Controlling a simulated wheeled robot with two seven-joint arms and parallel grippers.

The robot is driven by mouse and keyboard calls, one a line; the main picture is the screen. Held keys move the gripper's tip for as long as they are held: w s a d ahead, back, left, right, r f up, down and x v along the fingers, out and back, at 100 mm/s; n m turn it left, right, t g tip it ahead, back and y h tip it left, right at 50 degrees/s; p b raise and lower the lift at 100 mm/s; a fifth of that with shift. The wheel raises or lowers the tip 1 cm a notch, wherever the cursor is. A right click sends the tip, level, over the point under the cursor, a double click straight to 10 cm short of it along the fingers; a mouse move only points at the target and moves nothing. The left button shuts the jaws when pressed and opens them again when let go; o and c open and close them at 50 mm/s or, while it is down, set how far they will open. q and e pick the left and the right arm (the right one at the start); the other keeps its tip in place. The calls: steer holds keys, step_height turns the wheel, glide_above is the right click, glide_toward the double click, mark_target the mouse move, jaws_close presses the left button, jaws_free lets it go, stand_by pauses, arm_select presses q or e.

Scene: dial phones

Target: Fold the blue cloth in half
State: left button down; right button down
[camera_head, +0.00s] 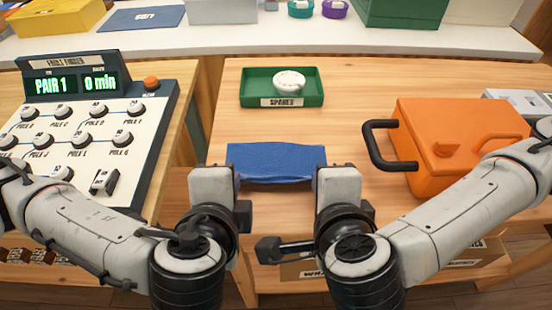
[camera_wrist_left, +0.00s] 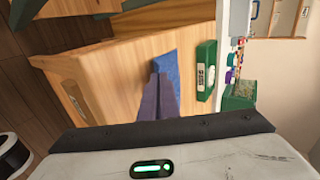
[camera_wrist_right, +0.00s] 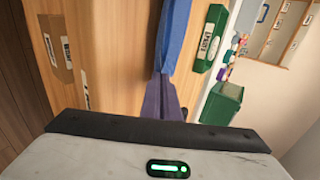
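The blue cloth (camera_head: 275,160) lies on the wooden table in the middle of the head view. Its near edge sags slightly between my two grippers. My left gripper (camera_head: 236,176) is at the near left corner, with its fingers together on the cloth. My right gripper (camera_head: 317,176) is at the near right corner in the same way. The left wrist view shows the closed fingers (camera_wrist_left: 158,85) against the cloth (camera_wrist_left: 168,72). The right wrist view shows the closed fingers (camera_wrist_right: 160,90) at the edge of the cloth (camera_wrist_right: 175,35). The fingers hide the pinched corners.
A green tray (camera_head: 312,99) labelled SPARES holds a white round part (camera_head: 289,82) behind the cloth. An orange case (camera_head: 455,140) with a black handle (camera_head: 380,150) stands at the right. A dial panel (camera_head: 90,120) stands at the left. Bare table lies between cloth and tray.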

arm_select(q)
steer(key=c, duration=1.7)
jaws_free()
arm_select(e)
steer(key=c, duration=1.7)
jaws_free()
